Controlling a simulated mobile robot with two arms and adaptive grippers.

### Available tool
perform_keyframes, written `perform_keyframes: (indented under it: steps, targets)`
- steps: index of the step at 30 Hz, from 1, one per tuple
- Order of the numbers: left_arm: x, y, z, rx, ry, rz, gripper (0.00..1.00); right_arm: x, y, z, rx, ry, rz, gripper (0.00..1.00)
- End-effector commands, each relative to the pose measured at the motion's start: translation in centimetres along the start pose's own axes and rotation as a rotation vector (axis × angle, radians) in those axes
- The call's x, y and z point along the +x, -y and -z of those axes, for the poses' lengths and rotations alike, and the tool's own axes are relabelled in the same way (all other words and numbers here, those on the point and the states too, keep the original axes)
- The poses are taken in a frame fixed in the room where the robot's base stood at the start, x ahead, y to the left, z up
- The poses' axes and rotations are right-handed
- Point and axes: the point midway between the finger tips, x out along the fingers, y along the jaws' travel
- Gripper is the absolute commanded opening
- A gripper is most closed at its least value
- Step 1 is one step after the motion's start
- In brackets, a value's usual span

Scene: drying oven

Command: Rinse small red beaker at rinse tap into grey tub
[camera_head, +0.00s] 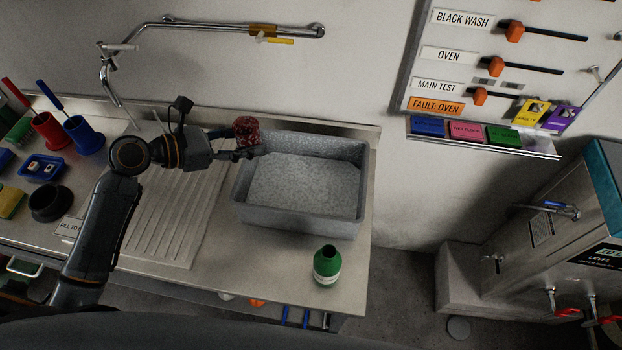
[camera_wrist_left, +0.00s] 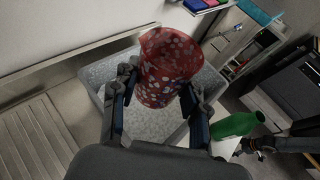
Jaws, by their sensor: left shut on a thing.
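A small red beaker with pale speckles (camera_head: 247,130) is held in my left gripper (camera_head: 240,154), over the back left corner of the grey tub (camera_head: 300,222). In the left wrist view the red beaker (camera_wrist_left: 168,68) sits between the two fingers of the left gripper (camera_wrist_left: 155,98), with the grey tub (camera_wrist_left: 97,78) below and behind it. The tub stands on the bench and has a pale speckled inside. The rinse tap (camera_head: 108,75) is a curved metal spout on the wall, left of the beaker. My right gripper is not visible in the head view.
A green bottle (camera_head: 327,265) stands in front of the tub. The ribbed drainboard (camera_head: 165,220) is left of the tub. Red (camera_head: 50,133) and blue (camera_head: 84,136) brush holders stand at far left.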

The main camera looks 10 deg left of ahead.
Motion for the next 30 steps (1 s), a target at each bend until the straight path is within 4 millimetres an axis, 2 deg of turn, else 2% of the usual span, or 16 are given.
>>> perform_keyframes:
  steps: [1,6,12,15,21,30]
  targets:
    - [1.0,-1.4,-0.2,-0.011,0.002,-0.01,0.08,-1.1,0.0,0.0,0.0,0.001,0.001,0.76]
    - [5.3,-5.1,1.2,-0.02,0.003,-0.04,0.08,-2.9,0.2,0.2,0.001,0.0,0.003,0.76]
    - [9.3,-7.2,2.8,-0.022,0.003,-0.052,0.08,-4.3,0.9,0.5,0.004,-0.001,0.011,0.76]
    - [10.5,-7.7,3.4,-0.021,0.001,-0.053,0.08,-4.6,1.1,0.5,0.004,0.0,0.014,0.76]
    - [11.4,-8.1,4.0,-0.019,0.002,-0.054,0.08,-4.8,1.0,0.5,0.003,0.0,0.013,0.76]
    - [11.5,-7.9,4.2,-0.009,0.001,-0.057,0.08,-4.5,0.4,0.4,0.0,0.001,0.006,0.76]
